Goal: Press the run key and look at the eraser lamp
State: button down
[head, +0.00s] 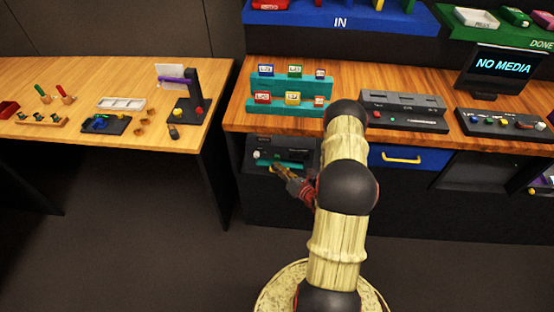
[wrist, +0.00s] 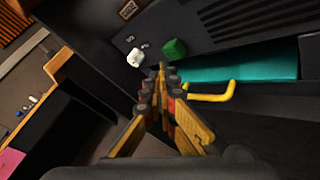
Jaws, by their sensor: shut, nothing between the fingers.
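The dark unit (head: 290,143) sits in the bay under the counter, left of the blue drawer. In the wrist view its face carries a green square key (wrist: 174,49) and a white rounded piece (wrist: 135,57); a small label plate (wrist: 128,10) is unreadable. I cannot tell which part is the run key or the eraser lamp; no part looks clearly lit. A teal drawer front (wrist: 240,66) with a yellow handle (wrist: 212,95) is beside them. My gripper (wrist: 163,72) is shut and empty, its tips close to the green key; contact is unclear. It also shows in the head view (head: 276,169).
The wooden counter (head: 240,112) above holds a teal rack (head: 285,108), grey consoles and a NO MEDIA screen (head: 503,65). A blue drawer (head: 432,160) is right of my arm. A side table (head: 180,143) with small items stands at left. The floor between is clear.

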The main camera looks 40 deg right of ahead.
jog(key=shift+w+d, duration=0.25)
jog(key=shift+d, duration=0.05)
jog(key=shift+w+d, duration=0.35)
jog(key=shift+d, duration=0.1)
dwell(1.2)
jog(key=shift+a, duration=0.1)
jog(key=shift+s+a, duration=0.6)
jog(key=shift+a, duration=0.05)
jog(key=s+a+p, duration=0.1)
jog(key=s+a, duration=0.2)
jog(key=shift+s+a, duration=0.15)
jog(key=shift+a, duration=0.25)
dwell(1.0)
